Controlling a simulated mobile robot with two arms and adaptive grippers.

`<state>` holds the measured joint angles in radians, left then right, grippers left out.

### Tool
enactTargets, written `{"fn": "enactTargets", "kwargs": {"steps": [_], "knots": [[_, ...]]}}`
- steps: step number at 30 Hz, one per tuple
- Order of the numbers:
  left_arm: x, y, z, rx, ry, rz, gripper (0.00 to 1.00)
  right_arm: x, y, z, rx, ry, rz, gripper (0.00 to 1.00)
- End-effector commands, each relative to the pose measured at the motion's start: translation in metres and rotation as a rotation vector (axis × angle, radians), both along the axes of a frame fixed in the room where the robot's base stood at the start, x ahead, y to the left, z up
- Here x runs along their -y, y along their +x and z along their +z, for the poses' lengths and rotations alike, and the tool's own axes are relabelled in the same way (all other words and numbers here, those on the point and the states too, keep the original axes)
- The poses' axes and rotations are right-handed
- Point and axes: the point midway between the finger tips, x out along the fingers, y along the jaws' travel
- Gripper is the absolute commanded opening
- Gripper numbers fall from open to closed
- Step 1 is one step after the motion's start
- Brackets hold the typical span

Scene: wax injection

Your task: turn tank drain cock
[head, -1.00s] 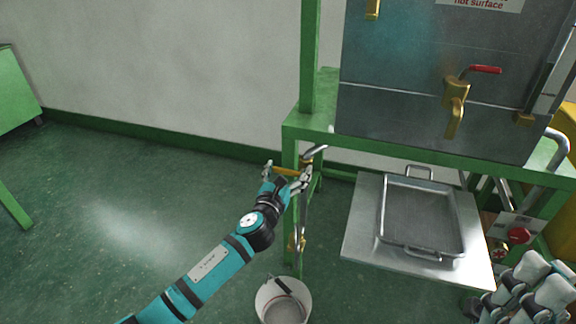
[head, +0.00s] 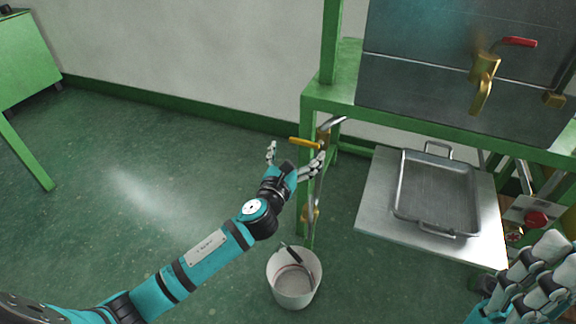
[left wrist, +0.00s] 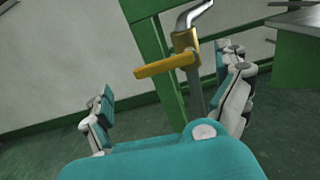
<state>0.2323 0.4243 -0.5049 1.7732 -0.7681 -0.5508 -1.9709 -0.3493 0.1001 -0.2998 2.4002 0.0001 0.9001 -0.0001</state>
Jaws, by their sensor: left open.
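The drain cock's yellow lever (head: 304,142) sticks out to the left from a brass valve body (head: 324,137) on a grey pipe beside the green frame's leg. In the left wrist view the yellow lever (left wrist: 165,66) lies level beyond and between my spread fingers. My left gripper (head: 296,160) is open around the lever's near side, and I see no clear contact. It also shows in the left wrist view (left wrist: 165,100) with one finger at each side. My right gripper (head: 535,280) shows at the lower right corner, its fingers bunched and partly cut off.
A white bucket (head: 294,280) stands on the floor under the pipe. A metal tray (head: 398,200) lies on a grey shelf (head: 385,225) at the right. The tank (head: 420,70) has a brass tap with a red lever (head: 519,41). Floor at the left is clear.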

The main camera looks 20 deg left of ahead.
Motion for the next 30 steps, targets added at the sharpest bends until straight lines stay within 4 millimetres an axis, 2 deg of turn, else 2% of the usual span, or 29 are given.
{"fn": "enactTargets", "kwargs": {"steps": [3, 10, 15, 27, 30], "knots": [[-0.001, -0.027, -0.001, -0.001, 0.003, -0.001, 1.00, 0.000, 0.000, 0.000, -0.001, 0.000, 0.000, 0.00], [-0.003, -0.059, 0.000, -0.001, 0.002, 0.002, 1.00, 0.000, 0.000, 0.000, -0.001, 0.000, 0.000, 0.00], [-0.004, -0.065, 0.000, 0.000, 0.002, 0.004, 1.00, 0.000, 0.000, 0.000, -0.001, 0.000, 0.000, 0.00], [-0.003, -0.065, 0.000, 0.000, 0.002, 0.003, 1.00, 0.000, 0.000, 0.000, -0.001, 0.000, 0.000, 0.00], [-0.005, -0.067, -0.002, -0.012, -0.039, 0.013, 1.00, -0.001, 0.006, -0.002, -0.034, -0.011, -0.002, 0.00]]}}
